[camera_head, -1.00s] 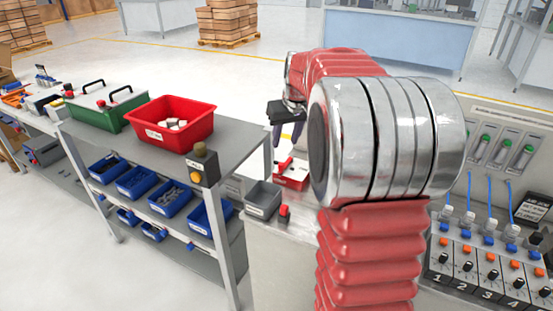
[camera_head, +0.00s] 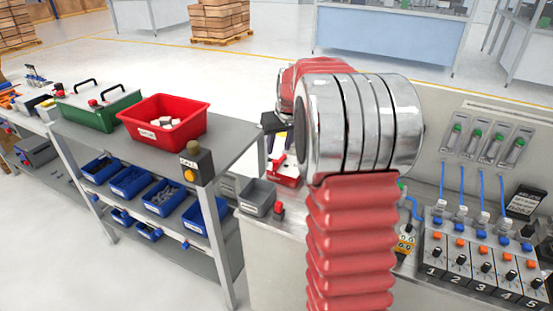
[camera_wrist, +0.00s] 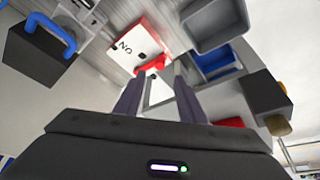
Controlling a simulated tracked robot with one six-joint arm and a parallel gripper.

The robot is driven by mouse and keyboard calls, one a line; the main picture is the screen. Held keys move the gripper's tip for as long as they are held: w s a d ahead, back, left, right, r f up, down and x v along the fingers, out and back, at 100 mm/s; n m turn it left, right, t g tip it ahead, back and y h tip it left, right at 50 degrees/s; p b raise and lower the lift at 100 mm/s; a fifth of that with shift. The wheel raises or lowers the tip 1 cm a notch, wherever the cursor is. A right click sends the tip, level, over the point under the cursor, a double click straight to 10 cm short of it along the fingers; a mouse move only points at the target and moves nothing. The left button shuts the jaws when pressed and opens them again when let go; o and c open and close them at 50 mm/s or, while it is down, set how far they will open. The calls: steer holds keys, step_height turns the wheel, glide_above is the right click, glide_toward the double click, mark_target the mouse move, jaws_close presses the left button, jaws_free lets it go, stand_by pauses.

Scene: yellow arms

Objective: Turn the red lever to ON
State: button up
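A red box with a white top marked "ON" (camera_wrist: 128,38) shows upside down in the wrist view, in front of my gripper (camera_wrist: 158,78). The red lever (camera_wrist: 150,65) is at the box's edge, close to the tip of the left finger. I cannot tell whether they touch. The two dark fingers stand apart, with a gap between them, and hold nothing that I can see. In the head view the red box (camera_head: 284,174) sits on the bench, partly hidden by my arm; my gripper (camera_head: 273,138) is just above it, its fingertips unclear.
A grey bin (camera_head: 258,195) and a small red-topped item (camera_head: 279,211) stand near the red box. A panel with numbered knobs (camera_head: 482,262) is at the right. A red bin (camera_head: 163,134) is on the left table. In the wrist view a dark block with a blue handle (camera_wrist: 45,55) is at upper left.

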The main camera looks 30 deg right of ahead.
mark_target(276, 162)
steer(key=x, duration=0.8)
steer(key=shift+w+f, duration=0.1)
steer(key=shift+f, duration=0.05)
steer(key=shift+c, duration=0.6)
jaws_close()
steer(key=shift+d, duration=0.15)
